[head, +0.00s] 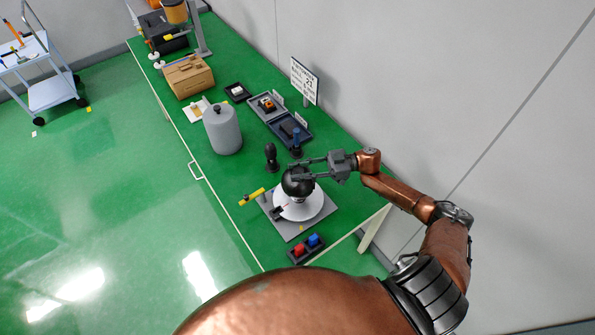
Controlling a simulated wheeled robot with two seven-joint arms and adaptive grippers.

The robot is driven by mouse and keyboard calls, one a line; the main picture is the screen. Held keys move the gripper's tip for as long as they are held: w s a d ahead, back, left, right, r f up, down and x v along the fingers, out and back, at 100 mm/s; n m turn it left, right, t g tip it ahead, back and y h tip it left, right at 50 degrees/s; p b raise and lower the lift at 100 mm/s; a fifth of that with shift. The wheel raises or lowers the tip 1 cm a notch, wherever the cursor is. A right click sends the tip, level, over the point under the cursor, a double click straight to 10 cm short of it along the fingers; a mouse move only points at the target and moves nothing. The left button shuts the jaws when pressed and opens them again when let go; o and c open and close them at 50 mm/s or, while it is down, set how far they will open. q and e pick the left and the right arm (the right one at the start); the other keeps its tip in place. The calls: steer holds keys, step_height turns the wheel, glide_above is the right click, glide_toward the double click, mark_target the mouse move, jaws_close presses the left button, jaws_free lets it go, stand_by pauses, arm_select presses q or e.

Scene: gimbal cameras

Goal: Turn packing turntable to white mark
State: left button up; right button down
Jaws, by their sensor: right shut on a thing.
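The packing turntable (314,211) is a white round disc on a grey square base plate (293,234) at the near end of the green bench. A black round knob or ball (291,187) stands on the disc. My right gripper (295,172) reaches in from the right and is shut on the black ball at its upper side. A small dark pointer with a reddish spot (279,211) lies at the disc's left edge. I cannot make out a white mark clearly. My left gripper is not in view.
A yellow-and-black tool (252,197) lies left of the base. A box with red and blue buttons (307,249) sits in front. A dark upright handle (271,157), a grey canister (222,129), trays (290,131) and a cardboard box (188,77) stand farther back. A wall borders the right.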

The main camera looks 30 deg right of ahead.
steer(key=c, duration=1.8)
jaws_free()
steer(key=shift+c, duration=0.2)
steer(key=o, duration=0.3)
steer(key=shift+o, duration=0.4)
steer(key=shift+d, duration=0.1)
steer(key=v, duration=1.2)
steer(key=shift+s+f, duration=0.1)
